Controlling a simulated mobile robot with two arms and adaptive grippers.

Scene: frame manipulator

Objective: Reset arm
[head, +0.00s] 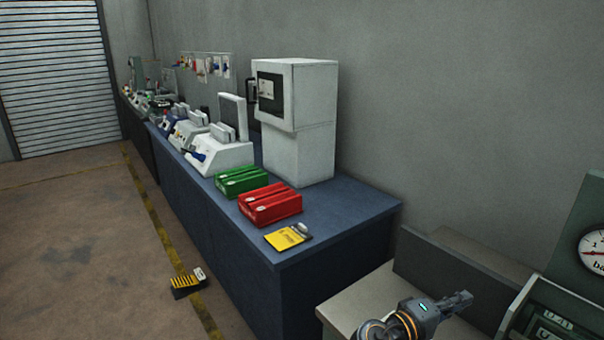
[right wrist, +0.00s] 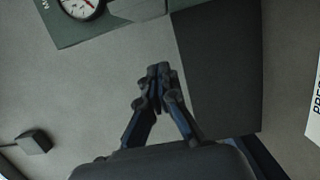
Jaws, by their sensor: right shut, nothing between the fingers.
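My right gripper (head: 458,301) is at the lower right of the head view, above a pale bench (head: 350,304). Its fingers are together with nothing between them. In the right wrist view the two fingertips (right wrist: 158,78) meet near the middle, with a grey wall behind them. My left gripper is not in view.
A blue bench (head: 350,213) carries a white cabinet (head: 300,155), a green box (head: 241,180), a red box (head: 270,205) and a yellow packet (head: 287,238). A gauge (head: 594,250) stands at right. A black-and-yellow item (head: 187,286) lies on the floor. Floor at left is clear.

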